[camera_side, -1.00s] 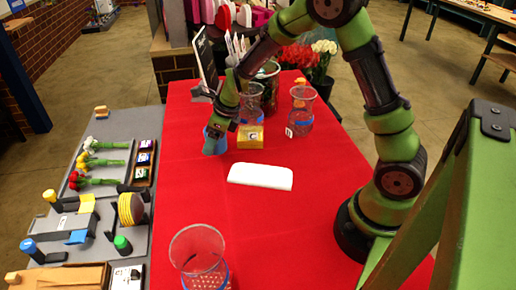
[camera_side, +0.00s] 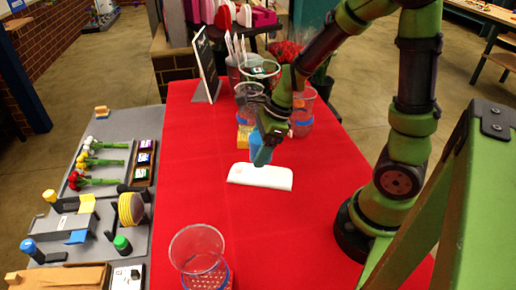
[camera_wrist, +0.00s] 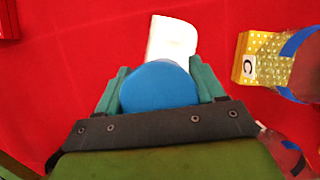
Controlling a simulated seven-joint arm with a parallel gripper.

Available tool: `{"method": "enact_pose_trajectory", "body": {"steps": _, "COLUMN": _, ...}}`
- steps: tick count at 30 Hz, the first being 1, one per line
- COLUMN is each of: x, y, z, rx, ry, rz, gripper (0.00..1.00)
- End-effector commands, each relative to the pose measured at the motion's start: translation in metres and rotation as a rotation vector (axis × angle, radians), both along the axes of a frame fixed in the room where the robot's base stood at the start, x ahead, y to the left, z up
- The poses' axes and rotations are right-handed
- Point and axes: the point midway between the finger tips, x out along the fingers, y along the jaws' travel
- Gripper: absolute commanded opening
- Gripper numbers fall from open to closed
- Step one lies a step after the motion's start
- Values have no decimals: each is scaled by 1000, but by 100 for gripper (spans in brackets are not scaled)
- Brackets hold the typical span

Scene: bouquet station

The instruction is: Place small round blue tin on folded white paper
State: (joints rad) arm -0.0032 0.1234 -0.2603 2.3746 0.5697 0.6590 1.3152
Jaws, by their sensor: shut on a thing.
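The small round blue tin (camera_wrist: 158,87) is held between the two teal fingers of my gripper (camera_wrist: 160,92). In the side view the tin (camera_side: 260,152) hangs below my gripper (camera_side: 268,138), close over the back edge of the folded white paper (camera_side: 262,177). The paper lies flat on the red cloth. In the wrist view the tin covers the near end of the paper (camera_wrist: 172,38). I cannot tell for sure whether the tin touches the paper; it seems to be above it.
A yellow box (camera_side: 244,136) and glass vases (camera_side: 249,96) stand behind the paper. Another glass vase (camera_side: 197,250) stands at the front. A grey board (camera_side: 105,225) with flowers and tools lies on the left. The red cloth (camera_side: 190,160) left of the paper is clear.

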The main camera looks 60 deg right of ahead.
Motion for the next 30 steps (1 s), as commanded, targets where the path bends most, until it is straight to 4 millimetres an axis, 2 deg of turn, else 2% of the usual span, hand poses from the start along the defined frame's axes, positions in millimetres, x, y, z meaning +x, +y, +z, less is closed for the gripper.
{"method": "enact_pose_trajectory", "body": {"steps": 1, "x": -2, "y": -1, "z": -10, "rx": -1, "ry": 8, "rz": -3, "gripper": 35}}
{"method": "enact_pose_trajectory", "body": {"steps": 3, "x": 0, "y": -1, "z": -18, "rx": -1, "ry": 4, "rz": -2, "gripper": 35}}
{"method": "enact_pose_trajectory", "body": {"steps": 8, "x": 0, "y": -1, "z": -30, "rx": 0, "ry": 3, "rz": -4, "gripper": 35}}
{"method": "enact_pose_trajectory", "body": {"steps": 15, "x": 0, "y": -1, "z": -57, "rx": -1, "ry": 4, "rz": -6, "gripper": 35}}
{"method": "enact_pose_trajectory", "body": {"steps": 29, "x": 0, "y": -1, "z": -64, "rx": -2, "ry": 1, "rz": -4, "gripper": 35}}
{"method": "enact_pose_trajectory", "body": {"steps": 30, "x": 0, "y": -1, "z": -64, "rx": -2, "ry": 1, "rz": -3, "gripper": 71}}
